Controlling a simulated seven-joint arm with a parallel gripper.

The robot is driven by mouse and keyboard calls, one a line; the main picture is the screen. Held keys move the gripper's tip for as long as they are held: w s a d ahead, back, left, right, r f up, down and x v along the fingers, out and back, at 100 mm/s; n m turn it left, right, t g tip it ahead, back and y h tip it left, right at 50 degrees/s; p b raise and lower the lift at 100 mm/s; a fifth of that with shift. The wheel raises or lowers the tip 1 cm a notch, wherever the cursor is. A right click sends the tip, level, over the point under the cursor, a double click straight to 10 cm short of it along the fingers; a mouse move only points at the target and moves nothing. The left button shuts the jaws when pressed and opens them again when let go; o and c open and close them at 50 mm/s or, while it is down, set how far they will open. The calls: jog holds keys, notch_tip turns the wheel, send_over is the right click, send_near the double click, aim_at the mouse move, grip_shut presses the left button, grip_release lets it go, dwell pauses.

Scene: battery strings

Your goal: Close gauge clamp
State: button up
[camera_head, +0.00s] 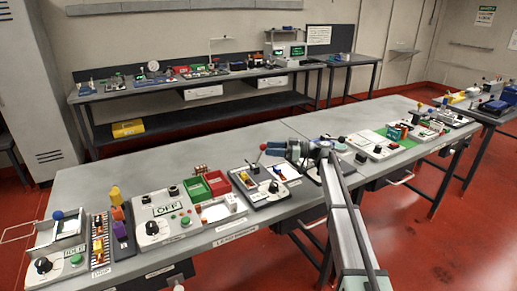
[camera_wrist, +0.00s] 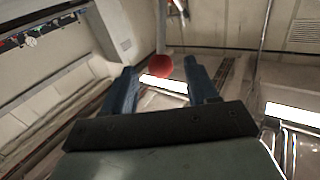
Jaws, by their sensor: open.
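A red ball knob (camera_head: 263,146) sits on top of a thin upright lever on a dark-edged panel (camera_head: 284,194) in the middle of the near bench. I take this lever to be the gauge clamp's handle. In the wrist view the red knob (camera_wrist: 160,67) shows between the tips of my two blue fingers, with a gap on both sides. My gripper (camera_head: 272,149) is open and points left at the knob in the head view. I cannot tell whether the knob lies fully between the fingers or just beyond them. The clamp's jaw is too small to make out.
Left of the panel are green and red bins (camera_head: 205,186), an OFF panel (camera_head: 165,215) and a HOLD panel (camera_head: 62,245). My arm reaches across the bench's front edge. More panels (camera_head: 376,145) stand at the right. A rear bench (camera_head: 190,80) is well apart.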

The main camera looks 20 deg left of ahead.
jog(key=shift+s+a, duration=0.15)
jog(key=shift+a, duration=0.8)
jog(key=shift+s+a, duration=0.2)
jog(key=shift+a, duration=0.8)
jog(key=shift+s+a, duration=0.15)
jog(key=shift+a, duration=0.8)
grip_shut()
